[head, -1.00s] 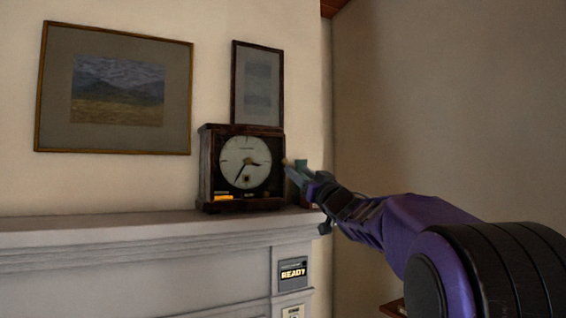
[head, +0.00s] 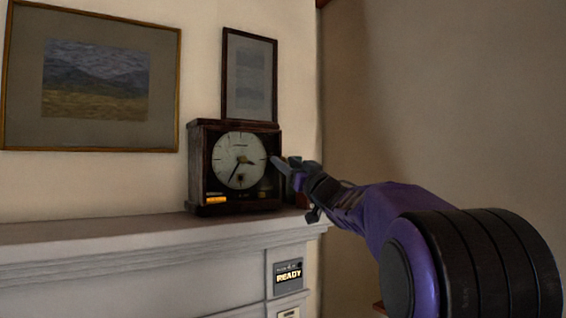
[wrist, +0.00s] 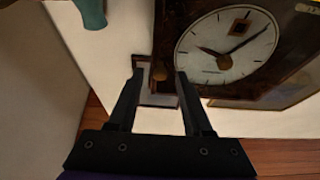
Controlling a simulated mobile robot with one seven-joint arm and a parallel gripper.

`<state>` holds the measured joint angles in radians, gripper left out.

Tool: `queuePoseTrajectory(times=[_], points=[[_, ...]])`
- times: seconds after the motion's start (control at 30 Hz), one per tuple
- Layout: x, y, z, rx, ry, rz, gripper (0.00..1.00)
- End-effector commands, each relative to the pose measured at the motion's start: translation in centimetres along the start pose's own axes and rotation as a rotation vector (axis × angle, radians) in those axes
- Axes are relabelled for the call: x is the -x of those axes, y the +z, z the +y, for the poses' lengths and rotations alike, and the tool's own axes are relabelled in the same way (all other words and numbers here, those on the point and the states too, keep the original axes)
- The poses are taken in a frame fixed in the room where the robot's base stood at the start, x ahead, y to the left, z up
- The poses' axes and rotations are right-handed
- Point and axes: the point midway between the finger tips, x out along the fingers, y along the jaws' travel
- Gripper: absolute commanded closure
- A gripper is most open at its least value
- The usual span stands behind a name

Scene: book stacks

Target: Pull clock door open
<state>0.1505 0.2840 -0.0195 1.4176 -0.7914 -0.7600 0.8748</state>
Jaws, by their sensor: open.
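The dark wooden clock (head: 200,170) stands upright on the mantel, with a pale round dial (head: 232,150) behind its front door, which looks closed. In the wrist view the clock (wrist: 172,30) appears upside down at the upper right. My gripper (head: 277,161) is at the right edge of the clock front. I cannot tell whether either finger touches the knob.
The white mantel (head: 130,235) carries the clock. A landscape picture (head: 95,80) and a smaller frame (head: 249,78) are on the wall behind. A teal vase (wrist: 92,12) shows near the wrist view's top. A READY panel (head: 288,276) is below. Bare wall lies to the right.

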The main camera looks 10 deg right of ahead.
Motion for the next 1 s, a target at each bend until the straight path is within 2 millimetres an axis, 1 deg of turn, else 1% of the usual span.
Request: queuePoseTrajectory(times=[0.27, 0.3, 0.57, 0.6, 1.0], points=[[0.01, -0.02, 0.04, 0.0, 0.0, 0.0, 0.5], [0.01, -0.02, 0.04, 0.0, 0.0, 0.0, 0.52], [0.0, -0.02, 0.02, 0.0, 0.0, 0.0, 0.98], [0.0, -0.02, 0.03, 0.0, 0.0, 0.0, 1.0], [0.0, -0.02, 0.02, 0.0, 0.0, 0.0, 1.0]])
